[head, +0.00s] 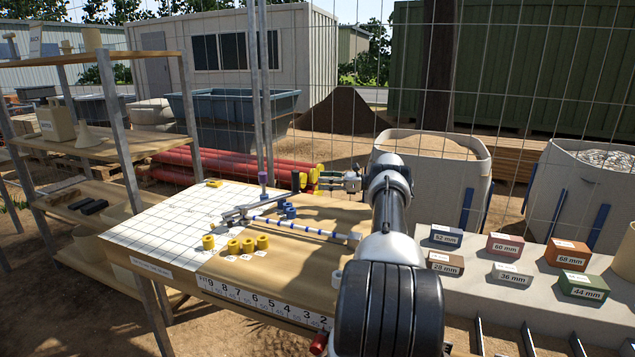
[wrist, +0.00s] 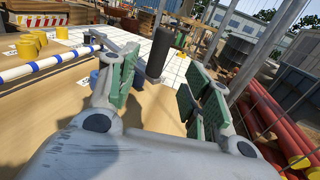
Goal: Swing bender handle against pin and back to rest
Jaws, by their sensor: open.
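The bender (head: 243,212) is a grey metal lever assembly lying on the bench at the edge of the white grid board. A dark upright cylindrical grip (head: 262,179), which looks like the bender handle, stands behind it. It shows in the wrist view as a black cylinder (wrist: 161,52) ahead of my fingers, lined up with the gap between them. My gripper (head: 304,180) is open and empty, to the right of the grip. Contact with it cannot be told. A white rod with blue bands (head: 305,229) extends from the bender. I cannot single out the pin.
Several yellow cylinders (head: 233,246) and blue pieces (head: 288,211) stand on the wooden bench. The grid board (head: 160,225) is largely clear. Labelled blocks (head: 503,246) sit on the right-hand ledge. A wire fence and red pipes (head: 205,170) lie behind; a shelf rack (head: 115,150) stands left.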

